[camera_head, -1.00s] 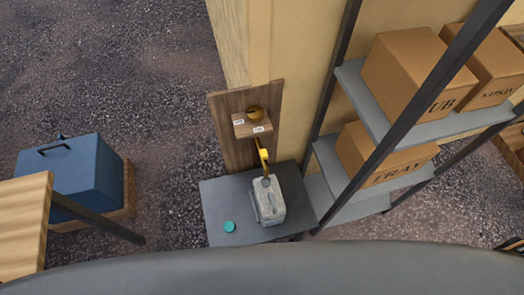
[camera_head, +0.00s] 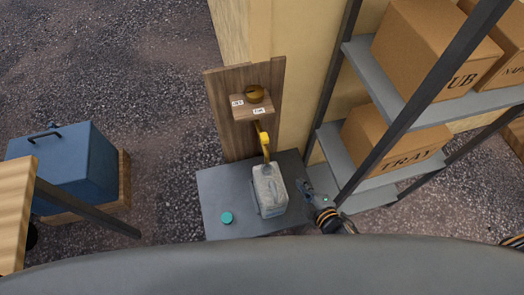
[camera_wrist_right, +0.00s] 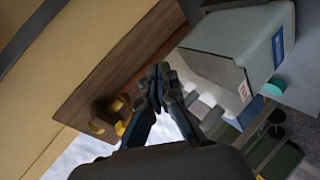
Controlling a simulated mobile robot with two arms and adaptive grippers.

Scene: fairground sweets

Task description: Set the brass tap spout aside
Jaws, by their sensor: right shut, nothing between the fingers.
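A brass-yellow piece that looks like the tap spout (camera_head: 264,139) sticks out from the wooden backboard (camera_head: 225,100), above a grey-white container (camera_head: 268,190) on a grey table (camera_head: 221,190). My right gripper (camera_head: 307,186) is shut and empty, right of the container and apart from the spout. In the right wrist view its fingertips (camera_wrist_right: 158,82) are together, with the container (camera_wrist_right: 225,60) beyond at upper right. Yellow brass parts (camera_wrist_right: 104,118) show at lower left by the wood; I cannot tell which of them is the spout. My left gripper is not in view.
A round brass piece (camera_head: 254,94) sits above a small labelled wooden ledge (camera_head: 245,112). A teal disc (camera_head: 227,218) lies on the table's front left. A metal rack (camera_head: 345,178) with cardboard boxes (camera_head: 392,145) stands close on the right. A blue box (camera_head: 62,165) is at left.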

